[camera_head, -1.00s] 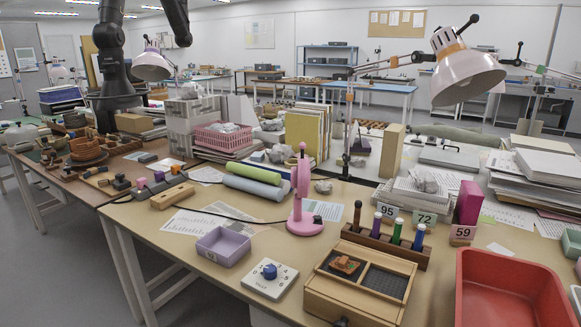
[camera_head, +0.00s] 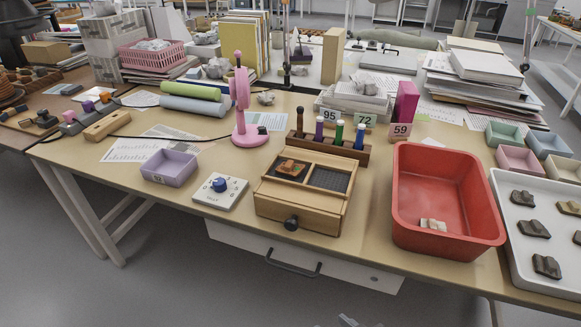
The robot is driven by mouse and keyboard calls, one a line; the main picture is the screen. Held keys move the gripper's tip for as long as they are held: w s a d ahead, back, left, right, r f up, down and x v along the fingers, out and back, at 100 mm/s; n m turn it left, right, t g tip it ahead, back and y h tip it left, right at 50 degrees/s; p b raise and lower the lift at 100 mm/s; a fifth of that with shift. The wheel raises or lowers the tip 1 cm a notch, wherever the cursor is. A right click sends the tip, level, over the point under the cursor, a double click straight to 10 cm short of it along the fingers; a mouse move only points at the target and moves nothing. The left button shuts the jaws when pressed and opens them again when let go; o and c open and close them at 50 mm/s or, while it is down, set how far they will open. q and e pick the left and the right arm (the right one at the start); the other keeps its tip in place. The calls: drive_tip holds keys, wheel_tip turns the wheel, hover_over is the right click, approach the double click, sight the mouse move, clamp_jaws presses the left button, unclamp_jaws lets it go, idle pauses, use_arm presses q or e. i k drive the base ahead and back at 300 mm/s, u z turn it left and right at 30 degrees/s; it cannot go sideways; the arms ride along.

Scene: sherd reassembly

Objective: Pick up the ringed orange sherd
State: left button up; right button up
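An orange sherd (camera_head: 291,168) lies in the left compartment of a wooden box (camera_head: 297,221) on the table. It is small in the picture, and I cannot make out a ring on it. The box's right compartment (camera_head: 331,179) has a dark bottom and looks empty. I cannot make out either of my grippers. A small grey piece at the bottom edge, right of centre, is too cut off to identify.
A red bin (camera_head: 436,185) stands right of the box, holding a small pale piece. A white tray (camera_head: 511,267) with several dark sherds lies farther right. A dial box (camera_head: 220,192), purple tray (camera_head: 169,167), pink stand (camera_head: 251,135) and marker rack (camera_head: 327,149) surround the box.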

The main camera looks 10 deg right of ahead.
sight(289, 169)
drive_tip(key=u, duration=0.3)
drive_tip(key=k, duration=0.4)
drive_tip(key=u, duration=1.45)
drive_tip(key=i, duration=0.3)
drive_tip(key=z, duration=0.85)
drive_tip(key=i, duration=0.85)
drive_tip(key=z, duration=0.9)
